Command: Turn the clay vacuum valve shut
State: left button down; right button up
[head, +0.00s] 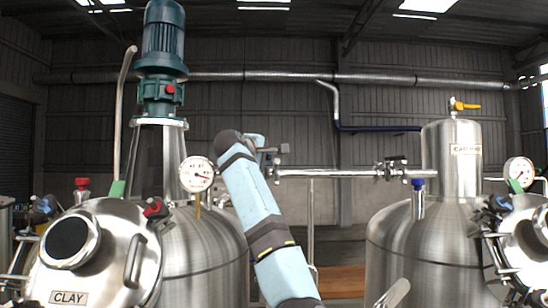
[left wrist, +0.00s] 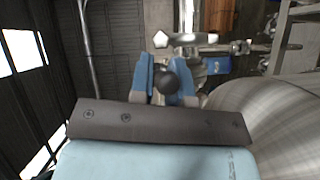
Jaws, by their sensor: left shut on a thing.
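The clay tank is the left steel vessel, with a CLAY label (head: 69,298) on its front. The clay vacuum valve (head: 284,149) seems to be the dark-handled fitting at the left end of a horizontal pipe; my arm hides part of it. My left gripper (head: 268,150) is at this fitting. In the left wrist view its blue fingers (left wrist: 166,82) are shut on a round black knob (left wrist: 174,82), the end of the valve handle. The handle's exact angle is hard to tell. My right gripper is not in view.
The steel pipe (head: 335,173) runs right, past another dark-handled valve (head: 392,168), toward the right-hand vessel (head: 453,150). A gauge (head: 197,174) and green motor (head: 163,50) stand left of my arm. The right tank's dome (head: 415,235) is right of my forearm, with open space between.

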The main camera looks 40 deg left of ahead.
pick_arm(q)
jog(key=shift+s+a+f+m+h, duration=0.1)
jog(key=shift+s+a+m+h, duration=0.15)
jog(key=shift+m+h, duration=0.5)
jog(key=shift+s+a+m+h, duration=0.2)
jog(key=shift+m+h, duration=0.25)
jog(key=shift+h, duration=0.5)
jog(key=c, duration=1.4)
grip_release()
jog(key=shift+s, duration=0.1)
jog(key=s+b, duration=0.1)
jog(key=s, duration=0.3)
jog(key=s+r+b, duration=0.1)
jog(key=s, duration=0.4)
jog(key=s+r+b, duration=0.1)
jog(key=s, duration=0.3)
jog(key=shift+s, duration=0.3)
